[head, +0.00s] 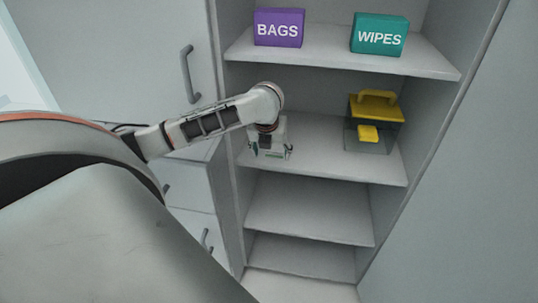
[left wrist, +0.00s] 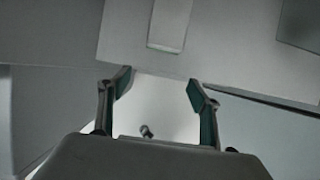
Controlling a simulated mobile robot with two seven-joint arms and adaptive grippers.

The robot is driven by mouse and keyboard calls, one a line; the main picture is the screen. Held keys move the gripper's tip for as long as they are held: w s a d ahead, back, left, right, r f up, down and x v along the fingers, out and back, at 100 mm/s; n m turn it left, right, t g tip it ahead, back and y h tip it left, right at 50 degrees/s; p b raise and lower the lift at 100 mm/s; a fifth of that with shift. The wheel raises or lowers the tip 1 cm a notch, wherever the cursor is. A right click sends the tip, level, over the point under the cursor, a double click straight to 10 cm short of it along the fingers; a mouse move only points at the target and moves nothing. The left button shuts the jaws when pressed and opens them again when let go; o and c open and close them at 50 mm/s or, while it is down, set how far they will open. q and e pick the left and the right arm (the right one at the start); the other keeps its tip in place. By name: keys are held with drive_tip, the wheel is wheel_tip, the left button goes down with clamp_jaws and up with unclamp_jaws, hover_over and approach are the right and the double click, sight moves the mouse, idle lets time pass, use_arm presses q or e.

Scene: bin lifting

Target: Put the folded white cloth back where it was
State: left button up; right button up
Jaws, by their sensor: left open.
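A flat pale rectangle (left wrist: 168,25), which looks like the folded white cloth, lies on the shelf ahead of the fingers in the left wrist view. In the head view I cannot make the cloth out; my arm and gripper cover that part of the shelf. My left gripper (head: 271,152) is over the left part of the middle shelf (head: 330,165), fingers pointing down. In the left wrist view the gripper (left wrist: 160,83) has its fingers apart, with nothing between them. The cloth is apart from the fingertips. My right gripper is not in view.
A clear bin with a yellow lid (head: 375,110) and a yellow latch stands right on the middle shelf. A purple BAGS box (head: 279,28) and a teal WIPES box (head: 379,36) stand on the shelf above. The lower shelves (head: 310,208) are empty. Cabinet walls close both sides.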

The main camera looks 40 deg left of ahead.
use_arm(q)
drive_tip(key=s+d+f+n+t+h, duration=0.1)
drive_tip(key=s+d+f+n+h, duration=0.25)
drive_tip(key=d+f+n, duration=0.45)
drive_tip(key=s+d+f+n+t+h, duration=0.2)
drive_tip(key=s+d+f+n, duration=0.25)
drive_tip(key=d+f, duration=0.65)
drive_tip(key=s+d+f+n+t, duration=0.1)
drive_tip(key=s+d+f+n, duration=0.1)
drive_tip(key=s+n, duration=0.4)
drive_tip(key=s+d+f+n+t+y, duration=0.1)
drive_tip(key=s+d+f+n+t, duration=0.1)
drive_tip(key=s+n, duration=0.5)
drive_tip(key=shift+d+f, duration=0.55)
drive_tip(key=shift+f, duration=0.3)
